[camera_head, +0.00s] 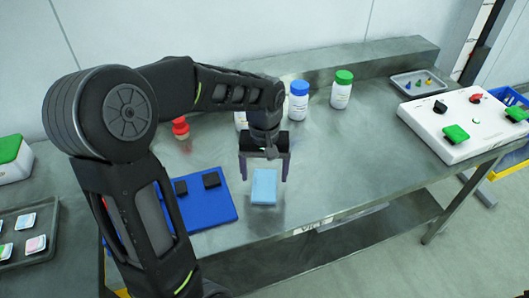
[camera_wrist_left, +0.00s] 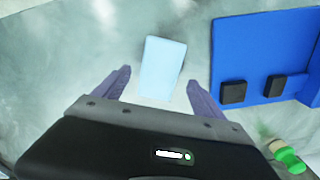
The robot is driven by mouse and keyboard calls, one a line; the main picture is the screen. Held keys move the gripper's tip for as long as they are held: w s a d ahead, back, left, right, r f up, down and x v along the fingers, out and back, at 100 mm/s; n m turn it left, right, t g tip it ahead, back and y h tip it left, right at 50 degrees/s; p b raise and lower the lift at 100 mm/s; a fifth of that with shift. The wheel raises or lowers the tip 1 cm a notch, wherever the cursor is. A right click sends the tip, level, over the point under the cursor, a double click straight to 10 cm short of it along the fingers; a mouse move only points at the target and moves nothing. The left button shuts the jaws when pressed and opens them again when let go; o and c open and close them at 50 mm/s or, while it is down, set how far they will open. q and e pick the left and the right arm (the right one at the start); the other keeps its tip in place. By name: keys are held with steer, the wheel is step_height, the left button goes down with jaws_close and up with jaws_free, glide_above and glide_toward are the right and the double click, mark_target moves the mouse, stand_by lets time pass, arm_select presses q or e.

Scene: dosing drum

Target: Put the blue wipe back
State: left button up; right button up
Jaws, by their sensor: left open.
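The blue wipe (camera_head: 264,186) is a light blue block lying on the steel table, just right of the blue mat. My left gripper (camera_head: 264,176) is open above it, with one finger to each side of the wipe and nothing held. In the left wrist view the wipe (camera_wrist_left: 161,68) lies ahead of and between the spread fingertips of the left gripper (camera_wrist_left: 158,78), apart from both. My right gripper is in neither view.
The blue mat (camera_head: 212,212) holds two black blocks. Bottles with blue (camera_head: 299,101) and green (camera_head: 342,90) caps stand behind. A white board (camera_head: 461,125) and small tray (camera_head: 418,84) are at right. The table's front edge is close to the wipe.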

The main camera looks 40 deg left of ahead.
mark_target(264, 184)
arm_select(q)
step_height(264, 184, up, 9)
steer(key=shift+f, duration=0.15)
stand_by(0.6)
